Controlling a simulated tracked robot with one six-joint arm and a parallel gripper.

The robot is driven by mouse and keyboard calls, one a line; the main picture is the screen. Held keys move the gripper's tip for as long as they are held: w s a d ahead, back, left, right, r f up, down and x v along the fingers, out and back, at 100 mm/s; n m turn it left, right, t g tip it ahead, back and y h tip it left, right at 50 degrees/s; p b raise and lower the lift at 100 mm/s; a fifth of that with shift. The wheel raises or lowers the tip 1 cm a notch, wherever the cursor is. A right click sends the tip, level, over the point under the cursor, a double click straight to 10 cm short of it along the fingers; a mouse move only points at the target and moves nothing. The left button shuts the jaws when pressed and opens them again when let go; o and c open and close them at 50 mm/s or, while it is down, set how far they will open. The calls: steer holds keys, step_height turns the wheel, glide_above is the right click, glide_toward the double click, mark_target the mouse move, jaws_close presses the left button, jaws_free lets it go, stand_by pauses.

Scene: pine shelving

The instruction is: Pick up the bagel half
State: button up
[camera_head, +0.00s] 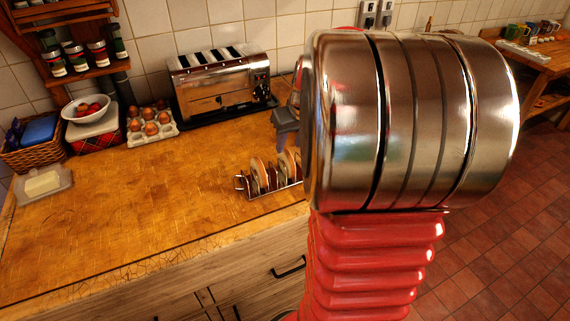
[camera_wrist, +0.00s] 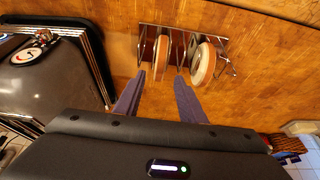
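A metal wire rack (camera_head: 243,184) stands on the wooden counter and holds round, pale bagel halves on edge. One bagel half (camera_head: 259,172) is at the left in the head view; another (camera_head: 286,163) is beside it, near my arm. The wrist view also shows a thin, edge-on bagel half (camera_wrist: 161,56) and a more face-on one (camera_wrist: 203,65) in the rack. My gripper (camera_wrist: 159,78) is open and empty, its purple-grey fingers pointing towards the rack, short of the bagel halves. In the head view my arm hides most of the gripper and the rack's right end.
A chrome toaster (camera_head: 222,85) stands behind the rack against the tiled wall. Left of it are an egg carton (camera_head: 151,126), a white bowl (camera_head: 87,109), a wicker basket (camera_head: 34,150) and a butter dish (camera_head: 43,185). The counter's (camera_head: 150,205) front left is clear.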

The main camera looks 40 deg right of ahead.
mark_target(287, 152)
steer(key=shift+x, duration=2.6)
steer(key=shift+c, duration=0.2)
jaws_close()
